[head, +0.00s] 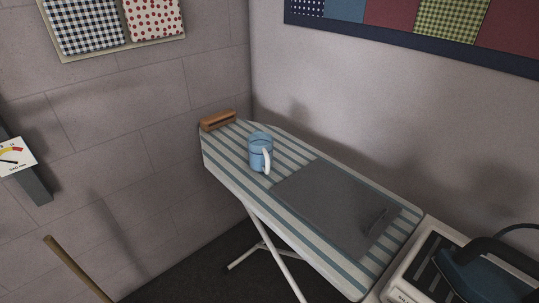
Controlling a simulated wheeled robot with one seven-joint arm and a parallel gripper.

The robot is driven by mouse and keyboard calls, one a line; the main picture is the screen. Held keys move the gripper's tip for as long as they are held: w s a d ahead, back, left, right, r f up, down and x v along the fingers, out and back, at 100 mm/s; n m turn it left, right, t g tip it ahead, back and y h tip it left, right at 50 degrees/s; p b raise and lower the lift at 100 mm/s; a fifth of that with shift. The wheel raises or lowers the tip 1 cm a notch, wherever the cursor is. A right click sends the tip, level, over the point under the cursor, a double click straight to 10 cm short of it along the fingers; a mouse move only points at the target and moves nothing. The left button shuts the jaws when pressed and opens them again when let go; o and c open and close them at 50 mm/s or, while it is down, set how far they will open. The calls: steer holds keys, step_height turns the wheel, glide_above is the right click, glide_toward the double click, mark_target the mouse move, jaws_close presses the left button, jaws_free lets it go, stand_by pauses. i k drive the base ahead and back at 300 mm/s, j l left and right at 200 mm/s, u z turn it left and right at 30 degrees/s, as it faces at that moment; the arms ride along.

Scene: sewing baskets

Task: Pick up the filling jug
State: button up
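The filling jug (257,153) is a translucent blue jug with a white handle (267,161) on its lower right side. It stands upright on the striped ironing board (228,148), toward the far end. My gripper is not visible in the head view, so its state and its distance from the jug do not show.
A brown wooden block (218,121) lies behind the jug at the board's far end. A grey mat (328,205) covers the board's middle. A dark blue iron (490,276) sits on a unit at the lower right. Walls close off the corner behind. A wooden pole (76,268) stands lower left.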

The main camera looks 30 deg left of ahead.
mark_target(261, 144)
steer(key=j+u, duration=0.1)
steer(key=u, duration=0.3)
steer(key=i+u, duration=0.15)
steer(key=u, duration=0.6)
steer(key=i+u, duration=0.3)
steer(key=i, duration=0.2)
steer(key=i+u, duration=0.25)
steer(key=i, duration=0.6)
